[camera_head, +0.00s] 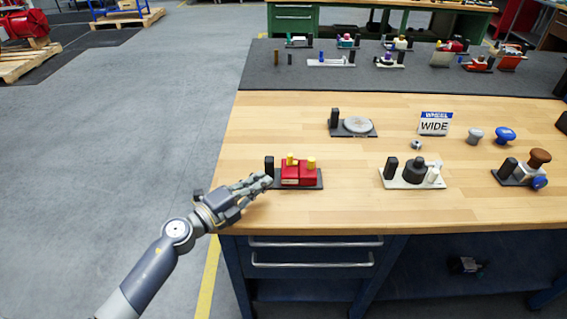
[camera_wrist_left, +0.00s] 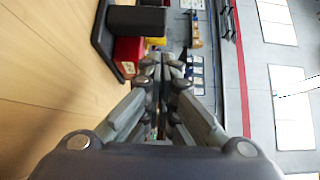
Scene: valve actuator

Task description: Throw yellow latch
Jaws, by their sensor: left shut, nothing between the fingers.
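A red device with yellow parts (camera_head: 298,172) sits on a dark base plate with a black post (camera_head: 269,165) at its left end, near the front left of the wooden bench. One yellow part (camera_head: 291,159) stands toward the left of its top and another (camera_head: 311,163) at the right. My left gripper (camera_head: 266,182) is shut and empty, its fingertips at the front left of the device. I cannot tell whether they touch it. In the left wrist view the fingers (camera_wrist_left: 163,62) are close together, with the red body (camera_wrist_left: 127,52) just left of them. My right gripper is not in view.
A round grey device (camera_head: 358,125) stands behind on the bench, near a WIDE sign (camera_head: 435,124). A white-plated device (camera_head: 414,172) and one with brown and blue knobs (camera_head: 530,168) stand to the right. Bare wood lies between them. The bench's front edge runs below my left gripper.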

